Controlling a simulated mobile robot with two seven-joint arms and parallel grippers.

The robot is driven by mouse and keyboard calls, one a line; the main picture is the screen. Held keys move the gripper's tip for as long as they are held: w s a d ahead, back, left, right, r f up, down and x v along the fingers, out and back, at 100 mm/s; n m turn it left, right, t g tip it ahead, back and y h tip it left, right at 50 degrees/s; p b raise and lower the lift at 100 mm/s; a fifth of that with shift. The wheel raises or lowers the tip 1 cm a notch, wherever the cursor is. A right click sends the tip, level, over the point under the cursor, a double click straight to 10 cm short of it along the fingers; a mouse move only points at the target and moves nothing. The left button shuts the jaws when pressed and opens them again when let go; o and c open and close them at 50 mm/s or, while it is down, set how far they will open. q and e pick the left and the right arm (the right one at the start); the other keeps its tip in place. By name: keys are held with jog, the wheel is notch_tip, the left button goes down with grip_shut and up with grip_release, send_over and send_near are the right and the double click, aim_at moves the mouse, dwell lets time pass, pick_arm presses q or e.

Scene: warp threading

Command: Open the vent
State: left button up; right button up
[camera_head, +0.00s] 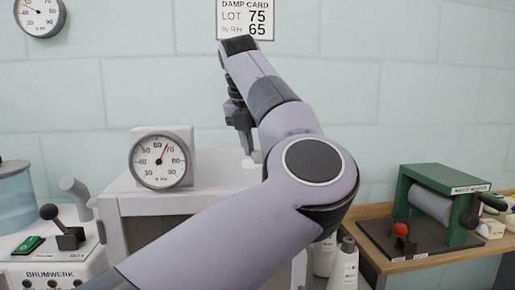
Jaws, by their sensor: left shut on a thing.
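My left arm comes in from the lower left and crosses the middle of the view. My left gripper (248,150) points down over the top of a white cabinet (205,170), partly behind my own arm. It is shut on a small pale piece (251,163) at the cabinet top, which I take to be the vent's handle. The vent opening itself is hidden, so I cannot tell how far open it is. A round dial (160,161) on the cabinet reads a little above 60. My right gripper is not in view.
A damp card (245,18) on the wall reads LOT 75, % RH 65. A wall gauge (40,14) hangs upper left. A lever machine (48,262) stands at left. A green roller device (437,210) sits on a wooden bench at right. White bottles (344,265) stand between.

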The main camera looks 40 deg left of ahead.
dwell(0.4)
pick_arm(q)
jog(key=o, duration=1)
jog(key=shift+o, duration=0.2)
jog(key=shift+r, duration=0.1)
jog(key=v, duration=0.7)
jog(key=shift+s, duration=0.1)
